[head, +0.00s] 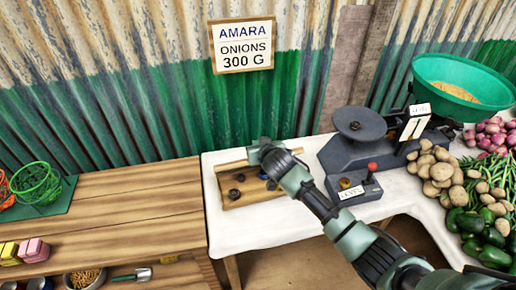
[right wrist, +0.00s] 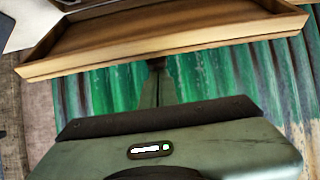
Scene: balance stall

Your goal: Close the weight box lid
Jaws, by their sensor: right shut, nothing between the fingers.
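The weight box (head: 229,203) is a shallow wooden box on the white-covered table, with several dark round weights inside in plain sight. Its lid (head: 231,166) stands open along the back edge, seen nearly edge-on. My right gripper (head: 258,146) is at the back of the box, at the lid's top edge, shut and empty. In the right wrist view a shallow wooden panel with a raised rim, apparently the lid (right wrist: 150,42), spans the top, and the fingertips (right wrist: 157,65) are close to its edge. I cannot tell whether they touch. My left gripper is out of view.
A dark balance scale (head: 345,155) with a green pan (head: 440,75) stands right of the box. Potatoes (head: 432,172), onions and green vegetables lie further right. A wooden bench (head: 140,205) adjoins on the left. The corrugated wall (head: 150,110) is close behind the box.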

